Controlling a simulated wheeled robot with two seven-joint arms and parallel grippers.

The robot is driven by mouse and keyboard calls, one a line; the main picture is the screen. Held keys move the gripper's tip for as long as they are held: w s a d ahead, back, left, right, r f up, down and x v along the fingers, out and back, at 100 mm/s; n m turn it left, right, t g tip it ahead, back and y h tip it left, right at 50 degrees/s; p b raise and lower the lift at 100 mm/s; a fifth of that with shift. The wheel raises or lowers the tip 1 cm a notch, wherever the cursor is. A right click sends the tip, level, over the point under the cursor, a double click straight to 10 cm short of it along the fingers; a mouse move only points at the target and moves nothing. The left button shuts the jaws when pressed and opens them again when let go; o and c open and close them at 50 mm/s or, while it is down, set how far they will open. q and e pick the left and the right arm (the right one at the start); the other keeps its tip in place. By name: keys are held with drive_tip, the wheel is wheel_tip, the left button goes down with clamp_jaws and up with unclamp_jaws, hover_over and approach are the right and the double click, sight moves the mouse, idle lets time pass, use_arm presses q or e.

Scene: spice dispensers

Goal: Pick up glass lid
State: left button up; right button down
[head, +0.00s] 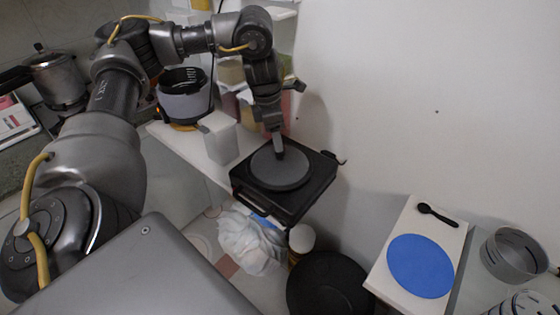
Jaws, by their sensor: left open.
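A round grey disc (282,174), which looks like the lid, lies flat on a black square appliance (312,190) in the middle of the head view. My left gripper (278,148) points down over the back part of the disc. It is open, and its tips are at or just above the lid's middle, where they hide any knob. I cannot tell whether they touch it. My right gripper is not in view.
A black and grey pot-like appliance (184,98) stands on the white counter behind, with a white container (218,138) beside it. A black round bin (328,284) is below. At right are a blue round mat (420,265), a black spoon (437,215) and a grey pot (514,256).

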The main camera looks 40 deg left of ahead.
sight(280, 160)
use_arm(q)
drive_tip(key=shift+w+d+f, duration=0.1)
drive_tip(key=shift+w+f, duration=0.15)
drive_tip(key=shift+f, duration=1.05)
drive_tip(key=shift+w+f, duration=0.2)
drive_tip(key=shift+f, duration=1.05)
clamp_jaws()
